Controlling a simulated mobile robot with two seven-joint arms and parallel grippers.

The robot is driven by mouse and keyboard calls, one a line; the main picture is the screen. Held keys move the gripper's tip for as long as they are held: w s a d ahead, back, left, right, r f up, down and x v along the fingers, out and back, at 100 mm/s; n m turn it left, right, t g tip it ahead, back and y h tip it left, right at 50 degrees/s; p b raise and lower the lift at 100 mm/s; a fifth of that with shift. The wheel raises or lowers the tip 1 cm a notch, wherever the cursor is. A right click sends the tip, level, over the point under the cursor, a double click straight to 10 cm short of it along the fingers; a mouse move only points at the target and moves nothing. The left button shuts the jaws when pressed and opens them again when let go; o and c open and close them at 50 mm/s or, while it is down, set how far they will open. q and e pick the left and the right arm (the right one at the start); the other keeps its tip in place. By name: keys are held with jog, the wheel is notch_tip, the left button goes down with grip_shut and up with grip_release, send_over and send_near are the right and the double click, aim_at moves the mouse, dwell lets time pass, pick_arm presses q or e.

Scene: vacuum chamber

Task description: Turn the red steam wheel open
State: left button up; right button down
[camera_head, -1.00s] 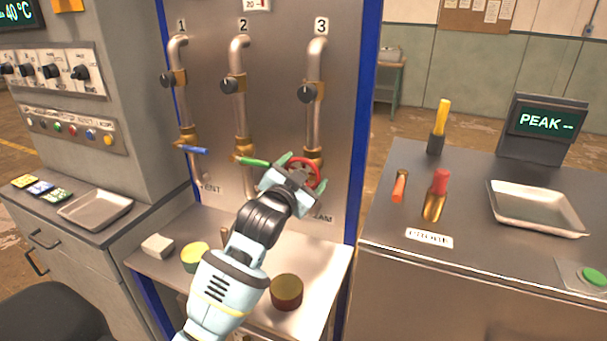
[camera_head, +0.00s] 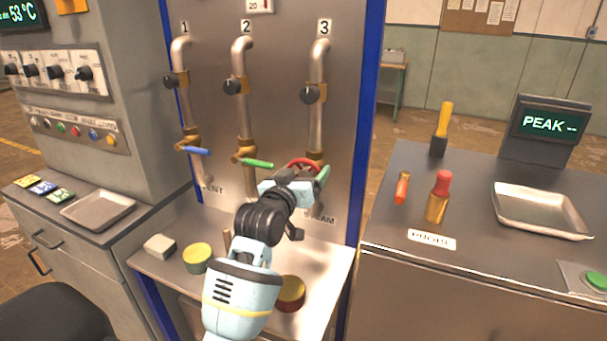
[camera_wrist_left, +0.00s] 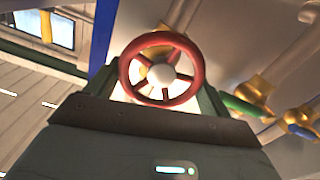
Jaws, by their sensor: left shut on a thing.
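The red steam wheel (camera_head: 303,162) is at the bottom of pipe 3 on the steel panel. It is partly hidden behind my left gripper (camera_head: 298,180). In the left wrist view the red wheel (camera_wrist_left: 127,76) faces the camera, with its spokes and pale hub showing. My left gripper (camera_wrist_left: 162,98) has a finger on either side of the wheel and is shut on it. The fingertip contact is partly hidden behind the rim. My right gripper is in neither view.
A green lever (camera_head: 257,164) on pipe 2 is close left of my gripper; a blue lever (camera_head: 194,150) is on pipe 1. The shelf below holds a pale block (camera_head: 160,246) and round tins. A steel bench (camera_head: 400,215) with tools and a tray (camera_head: 541,212) stands right.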

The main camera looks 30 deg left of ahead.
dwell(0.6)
pick_arm(q)
jog(key=o, duration=0.9)
jog(key=shift+s, duration=0.1)
jog(key=s, duration=0.7)
jog(key=shift+s+d, duration=0.25)
jog(key=shift+s, duration=0.1)
